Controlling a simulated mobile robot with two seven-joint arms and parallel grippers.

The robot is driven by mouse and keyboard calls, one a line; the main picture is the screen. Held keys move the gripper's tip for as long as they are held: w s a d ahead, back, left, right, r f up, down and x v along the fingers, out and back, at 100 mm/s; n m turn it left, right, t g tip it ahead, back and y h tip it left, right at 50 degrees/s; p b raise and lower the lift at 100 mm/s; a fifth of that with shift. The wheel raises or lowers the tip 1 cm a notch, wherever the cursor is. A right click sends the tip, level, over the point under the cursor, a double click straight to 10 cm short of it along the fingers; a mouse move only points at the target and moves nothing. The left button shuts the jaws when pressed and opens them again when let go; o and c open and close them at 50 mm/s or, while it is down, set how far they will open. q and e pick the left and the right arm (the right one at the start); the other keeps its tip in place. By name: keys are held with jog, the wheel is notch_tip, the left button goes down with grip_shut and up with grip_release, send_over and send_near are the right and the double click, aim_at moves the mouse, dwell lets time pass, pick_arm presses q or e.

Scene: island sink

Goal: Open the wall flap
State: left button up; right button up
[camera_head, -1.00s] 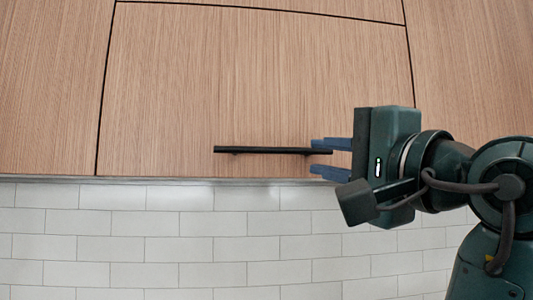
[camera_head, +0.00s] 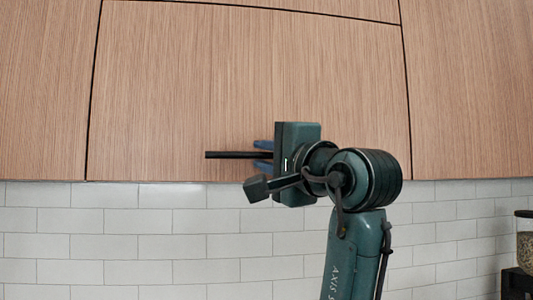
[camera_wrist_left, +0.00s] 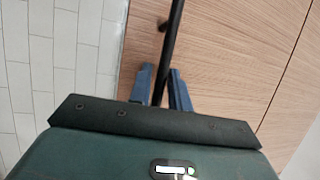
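The wall flap (camera_head: 250,80) is a wood-grain cabinet front, flush with its neighbours and closed. A black horizontal bar handle (camera_head: 225,155) sits near its lower edge; in the left wrist view the handle (camera_wrist_left: 173,40) runs from the top edge down between the fingers. My left gripper (camera_head: 263,154) is at the right part of the handle, with one blue finger above the bar and one below. Its fingers (camera_wrist_left: 163,88) look apart around the bar, not clamped on it. The gripper body hides the handle's right end in the head view. My right gripper is in neither view.
White tiled wall (camera_head: 130,225) lies below the cabinets. Other wood-grain fronts (camera_head: 470,90) adjoin the flap at left, right and above. A jar (camera_head: 524,240) on a dark object stands at the far right.

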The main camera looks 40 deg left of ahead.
pick_arm(q)
jog(key=shift+c, duration=0.3)
grip_shut()
dwell(0.3)
